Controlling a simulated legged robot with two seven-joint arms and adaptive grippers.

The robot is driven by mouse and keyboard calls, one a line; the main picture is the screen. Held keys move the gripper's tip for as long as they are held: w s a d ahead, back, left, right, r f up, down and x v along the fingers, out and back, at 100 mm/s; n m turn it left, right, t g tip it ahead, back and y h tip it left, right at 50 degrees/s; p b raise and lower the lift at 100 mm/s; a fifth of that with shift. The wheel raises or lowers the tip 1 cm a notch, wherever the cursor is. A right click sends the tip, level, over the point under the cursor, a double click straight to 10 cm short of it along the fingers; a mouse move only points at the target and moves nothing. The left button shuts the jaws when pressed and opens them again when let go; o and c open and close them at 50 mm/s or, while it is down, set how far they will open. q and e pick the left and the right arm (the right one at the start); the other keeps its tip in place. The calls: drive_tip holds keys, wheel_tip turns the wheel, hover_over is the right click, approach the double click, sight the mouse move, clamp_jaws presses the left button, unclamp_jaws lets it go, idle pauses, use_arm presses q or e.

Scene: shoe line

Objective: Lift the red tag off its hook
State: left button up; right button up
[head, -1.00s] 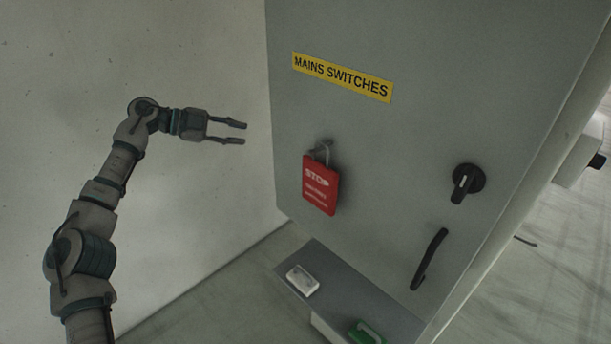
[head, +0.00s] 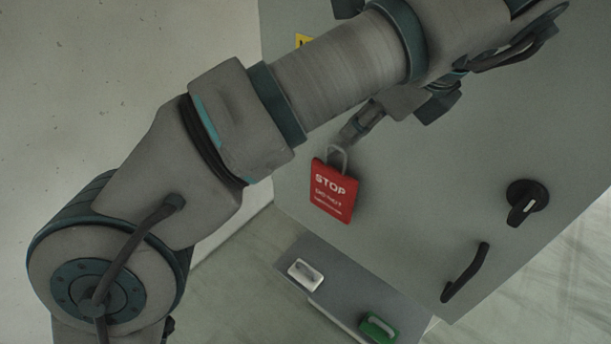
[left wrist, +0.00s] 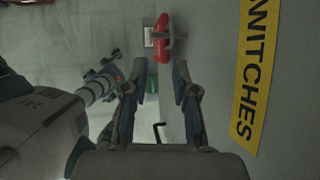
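The red tag (head: 333,191), marked STOP, hangs by its grey loop on the grey cabinet front. The left arm crosses the head view, and my left gripper (head: 357,127) is in front of the cabinet, just above the loop. It partly covers the place where the hook is. The left wrist view shows the left gripper (left wrist: 163,75) open and empty. The red tag (left wrist: 162,40) lies beyond the fingertips, roughly in line with the gap between them. It appears apart from the fingers. I cannot make out the right gripper clearly.
A black rotary switch (head: 526,202) and a black handle (head: 465,272) stick out from the cabinet (head: 425,215). Below is a grey shelf (head: 337,297) with a white item (head: 304,274) and a green item (head: 378,328). The yellow label (left wrist: 253,75) is mostly covered in the head view.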

use_arm(q)
wheel_tip(320, 180, down, 3)
drive_tip(key=d+b, duration=0.1)
drive_tip(key=d, duration=0.1)
drive_tip(key=b, duration=0.1)
approach(341, 172)
drive_tip(key=shift+w+d+f, duration=0.2)
drive_tip(key=shift+d+f, duration=0.1)
drive_tip(key=shift+d, duration=0.25)
drive_tip(key=shift+w+d+f, duration=0.2)
drive_tip(key=shift+d+f, duration=0.1)
drive_tip(key=shift+d, duration=0.25)
drive_tip(key=a+f, duration=0.2)
drive_tip(key=w+a+f, duration=0.1)
drive_tip(key=a+f, duration=0.1)
drive_tip(key=w+a+f, duration=0.1)
drive_tip(key=a+f, duration=0.1)
drive_tip(key=shift+w+a+f+p, duration=0.1)
drive_tip(key=shift+w+f+p, duration=0.1)
drive_tip(key=shift+p, duration=0.15)
drive_tip(key=shift+w+d+f, duration=0.4)
drive_tip(key=shift+w+f, duration=0.3)
drive_tip(key=shift+w, duration=0.1)
drive_tip(key=shift+d, duration=0.15)
drive_tip(key=shift+s, duration=0.25)
drive_tip(key=shift+s+r, duration=0.1)
clamp_jaws()
drive_tip(key=shift+a, duration=0.25)
use_arm(e)
drive_tip(key=shift+d+f, duration=0.9)
